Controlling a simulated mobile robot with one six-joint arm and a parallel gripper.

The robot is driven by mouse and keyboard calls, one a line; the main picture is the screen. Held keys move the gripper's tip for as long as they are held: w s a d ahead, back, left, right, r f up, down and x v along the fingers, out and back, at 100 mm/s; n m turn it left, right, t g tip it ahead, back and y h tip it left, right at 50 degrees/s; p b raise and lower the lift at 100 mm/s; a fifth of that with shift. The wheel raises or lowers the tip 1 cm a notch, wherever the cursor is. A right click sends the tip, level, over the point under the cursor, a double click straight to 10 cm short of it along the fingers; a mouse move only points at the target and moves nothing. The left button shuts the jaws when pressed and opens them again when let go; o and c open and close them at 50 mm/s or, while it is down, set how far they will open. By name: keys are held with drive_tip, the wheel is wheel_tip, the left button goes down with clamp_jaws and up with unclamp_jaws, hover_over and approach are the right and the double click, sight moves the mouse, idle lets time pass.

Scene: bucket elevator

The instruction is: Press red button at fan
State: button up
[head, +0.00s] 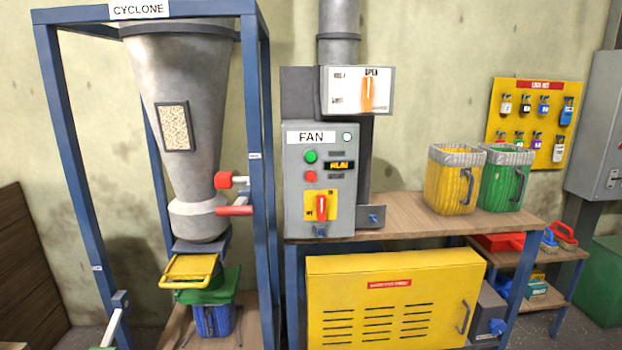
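The red button (311,176) is a small round button on the front of the grey fan control box (341,193), below the green button (310,156). The box carries a white FAN label (311,137) and a small amber display (339,166) to the right of the buttons. A red rotary switch on a yellow plate (311,212) sits lower on the box. Nothing covers the red button. My gripper is not in view.
The blue cyclone frame (261,180) stands left of the box, with a red-ended handle (236,211) near its right post. A wooden bench (397,208) extends right, holding yellow (450,185) and green (503,185) buckets. A yellow cabinet (345,276) is below.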

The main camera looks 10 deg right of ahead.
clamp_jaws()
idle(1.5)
